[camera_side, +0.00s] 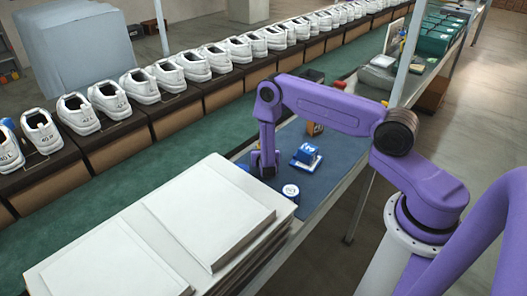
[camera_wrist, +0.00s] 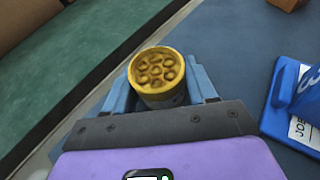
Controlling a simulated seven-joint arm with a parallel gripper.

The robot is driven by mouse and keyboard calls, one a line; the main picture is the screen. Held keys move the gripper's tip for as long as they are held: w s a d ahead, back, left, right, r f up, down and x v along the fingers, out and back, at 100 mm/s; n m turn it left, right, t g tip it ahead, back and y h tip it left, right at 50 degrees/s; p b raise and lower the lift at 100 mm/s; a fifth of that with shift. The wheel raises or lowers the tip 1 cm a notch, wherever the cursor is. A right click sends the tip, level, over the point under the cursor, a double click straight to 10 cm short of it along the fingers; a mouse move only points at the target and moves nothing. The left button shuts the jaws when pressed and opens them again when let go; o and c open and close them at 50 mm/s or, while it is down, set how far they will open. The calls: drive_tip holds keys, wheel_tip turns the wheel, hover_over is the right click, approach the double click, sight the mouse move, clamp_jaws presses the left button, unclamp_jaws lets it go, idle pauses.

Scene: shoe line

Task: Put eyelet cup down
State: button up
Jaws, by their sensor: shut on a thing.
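The eyelet cup (camera_wrist: 157,72) is a small round cup with a yellow top full of ring-like eyelets, seen in the wrist view between the blue fingers of my gripper (camera_wrist: 162,88). My gripper is shut on it. In the side view my gripper (camera_side: 263,170) points down, low over the blue mat (camera_side: 338,160). I cannot make out the cup clearly there, and whether its base touches the mat cannot be told.
A blue block-like item marked 3 (camera_side: 306,153) sits right of my gripper; it also shows in the wrist view (camera_wrist: 298,100). A round white-topped item (camera_side: 290,190) is close in front. White flat boxes (camera_side: 200,215) are nearer. Shoes (camera_side: 105,97) line the conveyor behind.

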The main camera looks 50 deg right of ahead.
drive_tip(key=shift+f, duration=0.15)
drive_tip(key=o, duration=1.1)
drive_tip(key=shift+o, duration=0.2)
